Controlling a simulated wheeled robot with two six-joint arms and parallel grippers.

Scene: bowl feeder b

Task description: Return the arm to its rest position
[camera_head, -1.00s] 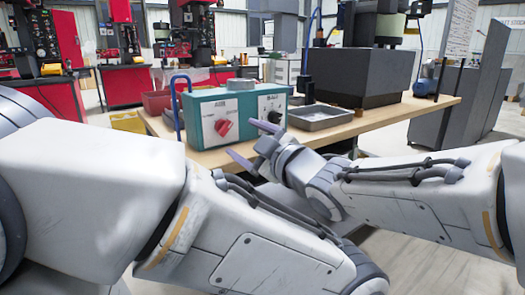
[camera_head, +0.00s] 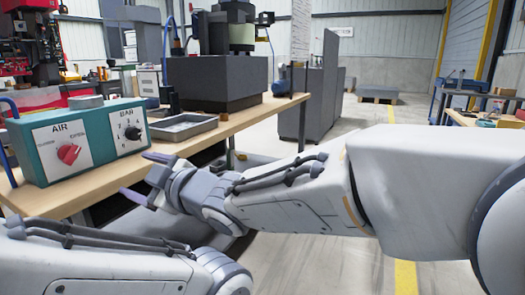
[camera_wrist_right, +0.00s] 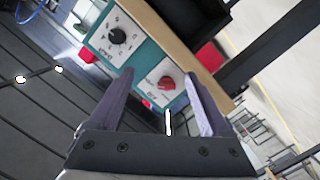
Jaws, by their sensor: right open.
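My right gripper (camera_head: 141,178) is open and empty, in front of the wooden bench, with its fingers pointing left in the head view. In the right wrist view its two fingers (camera_wrist_right: 158,76) stand apart with nothing held between them. My right arm reaches in from the right edge of the head view. Part of my left arm (camera_head: 95,262) lies across the bottom left; its gripper does not show. A teal control box (camera_head: 82,145) with a red knob and a black knob stands on the bench, beyond the right gripper. The box also shows in the right wrist view (camera_wrist_right: 140,62).
The wooden bench (camera_head: 235,122) carries a grey metal tray (camera_head: 183,127) and a large dark machine block (camera_head: 215,83). Grey panels (camera_head: 310,100) stand behind its far end. The floor to the right of the bench is open. Another bench (camera_head: 470,117) stands at the far right.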

